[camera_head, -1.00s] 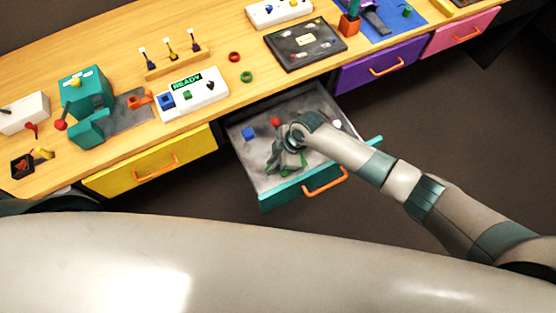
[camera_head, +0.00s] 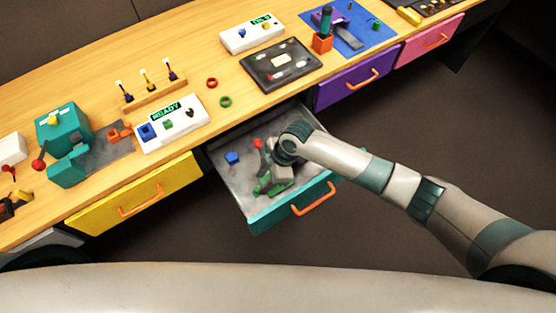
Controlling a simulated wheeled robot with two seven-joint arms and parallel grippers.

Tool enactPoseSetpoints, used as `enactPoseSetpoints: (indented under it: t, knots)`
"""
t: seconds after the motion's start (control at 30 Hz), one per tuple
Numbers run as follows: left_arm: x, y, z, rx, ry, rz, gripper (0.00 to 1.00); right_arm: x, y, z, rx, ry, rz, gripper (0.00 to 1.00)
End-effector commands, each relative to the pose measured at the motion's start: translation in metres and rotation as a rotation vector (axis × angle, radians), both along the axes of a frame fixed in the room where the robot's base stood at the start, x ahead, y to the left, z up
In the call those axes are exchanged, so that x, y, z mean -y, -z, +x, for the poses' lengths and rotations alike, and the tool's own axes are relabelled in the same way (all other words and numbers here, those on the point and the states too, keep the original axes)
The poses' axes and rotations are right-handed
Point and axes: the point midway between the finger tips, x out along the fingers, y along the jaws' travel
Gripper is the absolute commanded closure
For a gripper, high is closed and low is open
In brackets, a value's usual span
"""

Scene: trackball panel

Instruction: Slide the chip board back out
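A dark board with small chip-like parts (camera_head: 281,66) lies flat on the wooden table top, near the front edge; I cannot tell if it is the chip board. My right gripper (camera_head: 274,180) reaches down into an open teal drawer (camera_head: 275,212). Green and grey parts are at its tip, close to the drawer floor. The fingers are too small and hidden to tell whether they are open or shut. My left gripper is not in view.
A blue cube (camera_head: 232,158) and a red piece (camera_head: 258,143) are in the drawer. A white READY panel (camera_head: 172,123), a teal machine (camera_head: 66,145) and a tool rack (camera_head: 153,92) stand on the table. Yellow (camera_head: 135,197) and purple (camera_head: 355,82) drawers are shut.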

Motion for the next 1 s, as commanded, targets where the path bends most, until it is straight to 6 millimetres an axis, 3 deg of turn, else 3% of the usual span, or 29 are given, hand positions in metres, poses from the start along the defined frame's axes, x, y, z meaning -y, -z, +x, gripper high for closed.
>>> enactPoseSetpoints:
  t: [0.53, 0.73, 1.0]
  knots:
    - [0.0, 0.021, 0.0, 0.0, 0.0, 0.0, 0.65, 0.038, -0.096, 0.009, 0.003, -0.002, 0.002, 0.65]
    - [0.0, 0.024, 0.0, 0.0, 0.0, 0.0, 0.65, 0.045, -0.114, 0.01, 0.001, -0.002, 0.001, 0.65]
    - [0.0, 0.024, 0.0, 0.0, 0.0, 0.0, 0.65, 0.046, -0.118, 0.01, -0.001, -0.001, 0.0, 0.65]
